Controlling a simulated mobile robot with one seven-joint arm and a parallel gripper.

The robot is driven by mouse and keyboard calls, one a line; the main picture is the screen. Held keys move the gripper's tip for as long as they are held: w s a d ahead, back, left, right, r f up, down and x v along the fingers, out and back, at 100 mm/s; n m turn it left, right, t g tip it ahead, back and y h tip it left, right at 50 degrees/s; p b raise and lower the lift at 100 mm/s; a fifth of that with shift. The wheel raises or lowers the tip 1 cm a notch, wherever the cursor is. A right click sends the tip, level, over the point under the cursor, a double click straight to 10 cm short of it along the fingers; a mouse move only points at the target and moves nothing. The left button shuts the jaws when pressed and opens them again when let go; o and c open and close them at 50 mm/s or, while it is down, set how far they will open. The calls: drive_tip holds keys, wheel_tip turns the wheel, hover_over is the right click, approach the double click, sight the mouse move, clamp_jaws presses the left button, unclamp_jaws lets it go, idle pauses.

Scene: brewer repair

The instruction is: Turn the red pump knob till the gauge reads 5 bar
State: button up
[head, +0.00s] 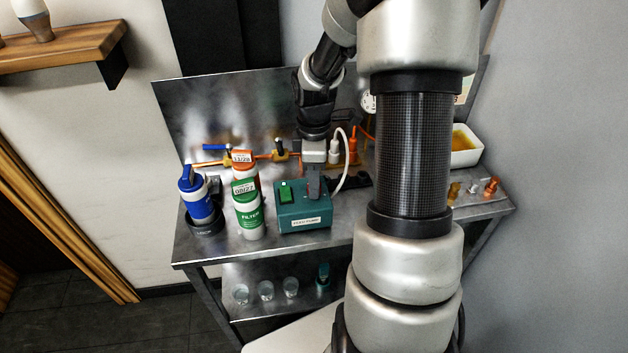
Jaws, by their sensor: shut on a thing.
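The teal pump box (303,219) stands on the steel bench, with a green switch (285,193) on its top left and a label on its front. My gripper (314,190) points down onto the top right of the box. Its fingers are shut on the red pump knob, which they hide from view. A round white gauge (368,103) shows behind, partly covered by my arm. Its needle and reading are too small to tell.
A white tray (466,146) and small fittings (491,187) lie at the right.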

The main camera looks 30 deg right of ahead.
drive_tip(key=m, duration=0.3)
drive_tip(key=shift+m, duration=0.3)
drive_tip(key=m, duration=0.3)
drive_tip(key=shift+m+b, duration=0.3)
drive_tip(key=m, duration=0.3)
drive_tip(key=shift+m, duration=0.4)
drive_tip(key=m, duration=0.3)
drive_tip(key=shift+m, duration=0.3)
drive_tip(key=m, duration=0.3)
drive_tip(key=shift+m, duration=0.3)
drive_tip(key=m, duration=0.3)
drive_tip(key=shift+m+p, duration=0.3)
drive_tip(key=m+p, duration=0.2)
drive_tip(key=m, duration=0.3)
drive_tip(key=shift+m, duration=0.7)
